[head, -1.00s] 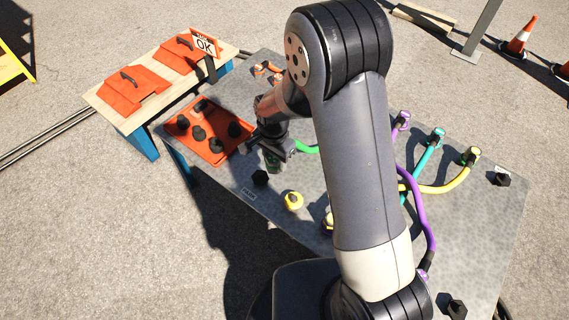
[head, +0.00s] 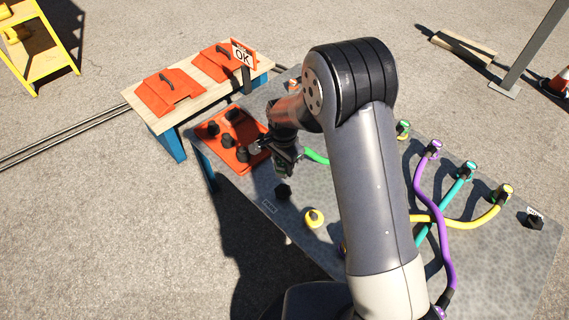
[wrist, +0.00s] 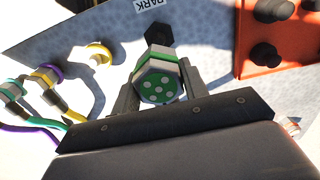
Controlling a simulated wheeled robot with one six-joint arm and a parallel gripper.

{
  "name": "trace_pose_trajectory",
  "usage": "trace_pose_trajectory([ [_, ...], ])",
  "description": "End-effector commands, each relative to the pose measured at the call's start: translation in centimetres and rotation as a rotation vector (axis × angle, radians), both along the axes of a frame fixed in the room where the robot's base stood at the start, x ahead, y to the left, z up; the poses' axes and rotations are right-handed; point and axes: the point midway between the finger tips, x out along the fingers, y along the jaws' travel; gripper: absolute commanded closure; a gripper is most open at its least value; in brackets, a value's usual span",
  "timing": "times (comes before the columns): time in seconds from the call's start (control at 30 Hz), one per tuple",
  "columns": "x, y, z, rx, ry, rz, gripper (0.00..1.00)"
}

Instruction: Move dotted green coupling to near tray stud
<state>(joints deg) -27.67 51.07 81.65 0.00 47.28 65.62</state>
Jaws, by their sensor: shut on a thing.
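In the head view my gripper (head: 287,168) is over the grey table, just right of the orange tray (head: 256,158); the arm partly hides the green cable (head: 316,157). Several black studs stand in the tray, the near one (head: 242,154) close to my gripper. The tray also shows at the upper right of the wrist view (wrist: 284,30).
A black stud (head: 283,191) stands on the table by the PARK label (wrist: 150,5). A yellow coupling (head: 314,218) lies nearby. Purple (head: 430,205), teal and yellow cables cross the table's right side. A wooden bench (head: 198,103) with orange covers stands behind the tray.

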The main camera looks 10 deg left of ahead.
Motion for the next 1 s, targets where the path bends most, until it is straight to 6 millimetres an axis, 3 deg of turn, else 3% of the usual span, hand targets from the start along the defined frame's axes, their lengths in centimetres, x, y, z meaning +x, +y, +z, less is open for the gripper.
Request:
trace_pose_trajectory([
  [1.0,0.0,0.0,-4.9,0.000,0.000,0.000,0.86],
])
